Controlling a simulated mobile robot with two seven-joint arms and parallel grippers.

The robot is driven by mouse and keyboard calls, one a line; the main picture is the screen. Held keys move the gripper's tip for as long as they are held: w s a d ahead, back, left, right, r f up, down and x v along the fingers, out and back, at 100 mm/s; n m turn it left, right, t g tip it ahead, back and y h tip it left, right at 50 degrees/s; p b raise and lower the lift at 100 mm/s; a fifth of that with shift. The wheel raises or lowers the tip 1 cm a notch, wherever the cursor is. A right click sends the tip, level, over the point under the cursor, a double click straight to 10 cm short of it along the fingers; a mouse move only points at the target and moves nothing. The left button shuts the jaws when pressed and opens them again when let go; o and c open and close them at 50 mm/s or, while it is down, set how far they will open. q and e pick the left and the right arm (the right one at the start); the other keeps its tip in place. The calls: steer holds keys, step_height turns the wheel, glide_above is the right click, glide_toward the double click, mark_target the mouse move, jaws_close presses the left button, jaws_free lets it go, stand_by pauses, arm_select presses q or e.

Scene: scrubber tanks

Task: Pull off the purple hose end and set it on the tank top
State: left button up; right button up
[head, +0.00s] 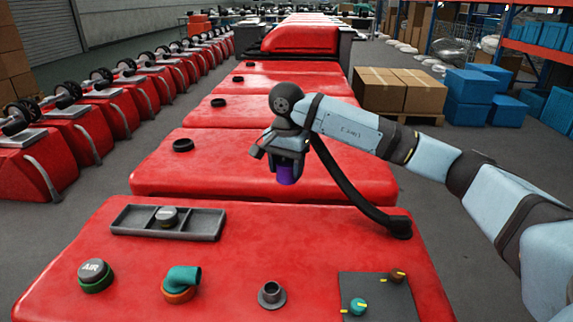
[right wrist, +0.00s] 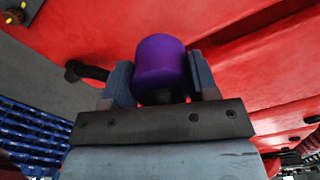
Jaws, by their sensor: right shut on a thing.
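The purple hose end (head: 287,174) is between the fingers of my right gripper (head: 282,160), which is shut on it. It is held in the air over the far part of the near red tank top (head: 225,245). In the right wrist view the purple hose end (right wrist: 160,62) sits between both fingers of the right gripper (right wrist: 163,80). The black hose (head: 350,185) curves down to a black fitting (head: 400,228) at the tank top's right side. A bare grey flanged port (head: 271,294) stands near the front. My left gripper is not in view.
On the tank top are a grey tray (head: 200,225) with a grey cap (head: 167,216) in it, an AIR cap (head: 93,274), a teal elbow (head: 184,278) on an orange ring, and a dark valve panel (head: 375,295). The middle of the top is clear.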

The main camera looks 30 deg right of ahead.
step_height(320, 180, down, 12)
steer(key=b, duration=0.6)
steer(key=shift+r, duration=0.2)
steer(key=shift+f+b, duration=0.3)
steer(key=shift+b, duration=0.05)
steer(key=shift+f, duration=0.5)
steer(key=shift+f+b, duration=0.7)
steer(key=shift+f, duration=0.6)
steer(key=shift+f+b, duration=0.3)
steer(key=shift+b, duration=0.15)
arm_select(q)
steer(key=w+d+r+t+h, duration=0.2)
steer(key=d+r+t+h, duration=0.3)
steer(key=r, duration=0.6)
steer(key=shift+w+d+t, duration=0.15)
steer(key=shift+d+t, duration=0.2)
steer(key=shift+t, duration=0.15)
arm_select(e)
steer(key=shift+f, duration=0.45)
